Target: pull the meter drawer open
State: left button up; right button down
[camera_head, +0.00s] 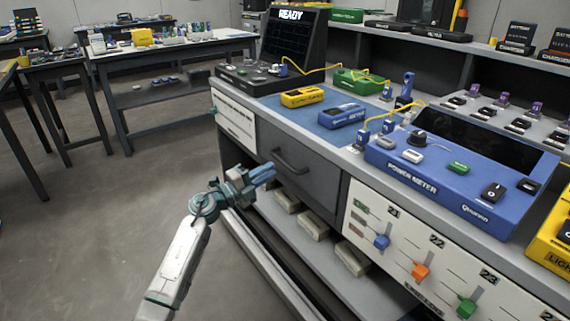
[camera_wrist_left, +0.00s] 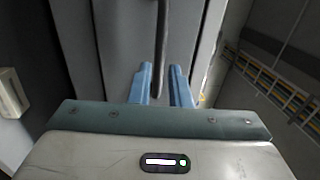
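The meter drawer (camera_head: 322,178) is a dark grey front under the blue-matted counter in the head view, and it looks closed. Its dark bar handle (camera_head: 290,161) sits on the front. My left gripper (camera_head: 268,172) is in front of the drawer, its blue fingers pointing at it just left of the handle. In the left wrist view the two fingers (camera_wrist_left: 161,75) are apart, and the handle (camera_wrist_left: 163,35) runs down the picture in line with the gap between them. I cannot tell whether they touch it. My right gripper is not in view.
The blue power meter (camera_head: 440,180) stands on the counter right of the drawer. A white panel with coloured sliders (camera_head: 420,270) is below it. Several pale blocks (camera_head: 313,223) lie on the shelf below the drawer. The floor (camera_head: 110,220) at left is clear.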

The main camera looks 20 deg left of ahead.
aim_at(283, 162)
pick_arm(q)
jog(key=x, duration=0.6)
jog(key=shift+w+b, duration=0.1)
jog(key=shift+b, duration=0.25)
jog(key=shift+c, duration=0.5)
grip_shut()
